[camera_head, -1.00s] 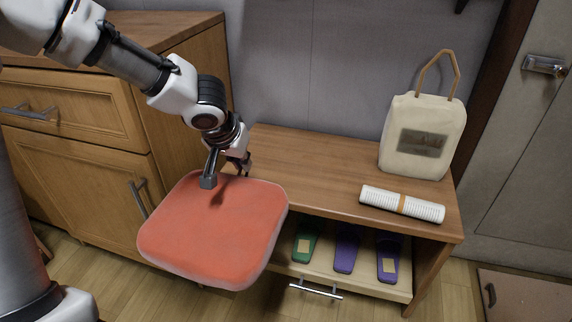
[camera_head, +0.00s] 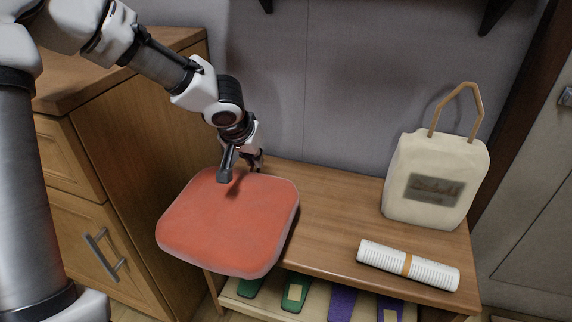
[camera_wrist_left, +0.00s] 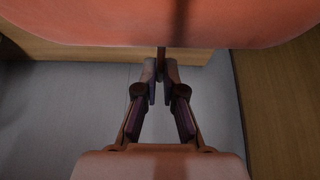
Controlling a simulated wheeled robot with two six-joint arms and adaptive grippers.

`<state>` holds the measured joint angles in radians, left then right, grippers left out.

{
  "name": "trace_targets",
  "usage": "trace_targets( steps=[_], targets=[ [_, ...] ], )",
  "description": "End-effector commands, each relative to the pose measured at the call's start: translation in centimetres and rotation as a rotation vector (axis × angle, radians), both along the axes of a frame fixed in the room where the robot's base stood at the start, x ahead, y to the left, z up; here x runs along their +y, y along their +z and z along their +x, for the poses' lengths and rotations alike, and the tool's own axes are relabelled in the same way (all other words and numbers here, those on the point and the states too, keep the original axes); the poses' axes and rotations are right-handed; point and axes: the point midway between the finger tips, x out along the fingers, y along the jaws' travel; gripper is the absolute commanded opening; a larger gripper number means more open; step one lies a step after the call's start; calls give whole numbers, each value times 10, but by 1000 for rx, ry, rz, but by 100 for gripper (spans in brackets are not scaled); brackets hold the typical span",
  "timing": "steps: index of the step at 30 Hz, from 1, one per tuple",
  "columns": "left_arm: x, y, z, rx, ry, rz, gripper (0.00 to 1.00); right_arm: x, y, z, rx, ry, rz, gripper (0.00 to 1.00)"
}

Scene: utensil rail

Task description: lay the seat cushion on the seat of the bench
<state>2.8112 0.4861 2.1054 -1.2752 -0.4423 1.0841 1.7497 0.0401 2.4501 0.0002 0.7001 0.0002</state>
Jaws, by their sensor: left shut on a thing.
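The seat cushion (camera_head: 228,226) is a flat red-orange square with rounded corners and a paler edge. My left gripper (camera_head: 226,178) is shut on its back edge and holds it roughly level at the left end of the bench (camera_head: 325,210). The cushion covers that end of the wooden seat and juts out past its front and left. I cannot tell whether it touches the seat. In the left wrist view the cushion (camera_wrist_left: 200,22) fills the top, with the gripper fingers (camera_wrist_left: 162,80) close together at its edge. My right gripper is not in view.
A cream bag (camera_head: 436,170) with a tan handle stands at the right of the seat. A rolled white towel (camera_head: 408,265) with a tan band lies in front of it. Green and purple slippers (camera_head: 297,290) sit below. A wooden cabinet (camera_head: 130,180) stands left. The seat's middle is clear.

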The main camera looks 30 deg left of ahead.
Motion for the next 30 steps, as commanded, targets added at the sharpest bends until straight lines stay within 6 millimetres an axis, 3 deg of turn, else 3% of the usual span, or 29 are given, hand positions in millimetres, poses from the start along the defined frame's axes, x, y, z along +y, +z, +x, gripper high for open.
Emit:
trace_targets(
  steps=[6,12,14,20,30],
  targets=[
    [-10,0,71,2,1,5,0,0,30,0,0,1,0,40],
    [-18,-9,119,0,0,4,0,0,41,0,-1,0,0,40],
    [-19,-12,124,0,0,2,0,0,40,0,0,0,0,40],
    [-19,-48,126,1,-1,0,0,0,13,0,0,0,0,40],
    [-19,-51,125,0,0,0,0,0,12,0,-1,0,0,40]
  ],
)
